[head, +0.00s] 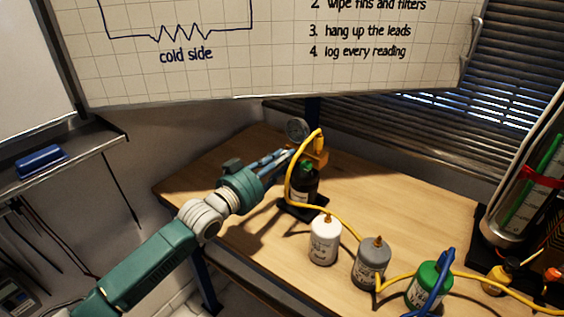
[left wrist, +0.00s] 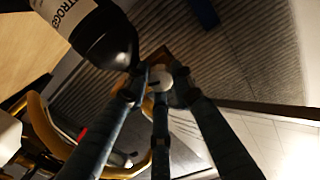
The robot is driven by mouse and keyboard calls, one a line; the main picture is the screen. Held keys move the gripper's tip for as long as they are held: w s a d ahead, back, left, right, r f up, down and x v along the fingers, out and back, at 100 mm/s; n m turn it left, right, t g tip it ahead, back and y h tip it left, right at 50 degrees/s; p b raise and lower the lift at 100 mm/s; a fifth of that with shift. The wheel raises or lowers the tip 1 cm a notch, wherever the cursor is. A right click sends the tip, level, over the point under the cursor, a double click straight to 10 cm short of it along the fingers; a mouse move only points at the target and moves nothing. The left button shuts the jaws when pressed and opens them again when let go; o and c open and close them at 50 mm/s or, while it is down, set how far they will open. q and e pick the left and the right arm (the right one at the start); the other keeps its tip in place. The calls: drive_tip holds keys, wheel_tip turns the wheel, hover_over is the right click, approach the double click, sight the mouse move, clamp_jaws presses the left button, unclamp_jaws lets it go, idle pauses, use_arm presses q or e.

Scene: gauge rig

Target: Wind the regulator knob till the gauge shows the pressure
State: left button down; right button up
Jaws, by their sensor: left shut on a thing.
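My left gripper (head: 288,155) reaches the regulator from the left. In the left wrist view, its fingers (left wrist: 162,78) close around a small round pale knob (left wrist: 163,84), partly hidden by them. My right gripper is in neither view.
A yellow hose (head: 340,214) loops from the regulator past a white canister (head: 324,240), a grey canister (head: 372,262) and a green canister (head: 429,285). A whiteboard (head: 270,70) hangs above the wooden table (head: 400,205). A glass cylinder (head: 527,180) stands at the right.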

use_arm(q)
drive_tip(key=shift+r, duration=0.1)
drive_tip(key=c, duration=1.5)
unclamp_jaws()
drive_tip(key=shift+o, duration=0.2)
drive_tip(key=shift+a, duration=0.1)
drive_tip(key=v, duration=1.2)
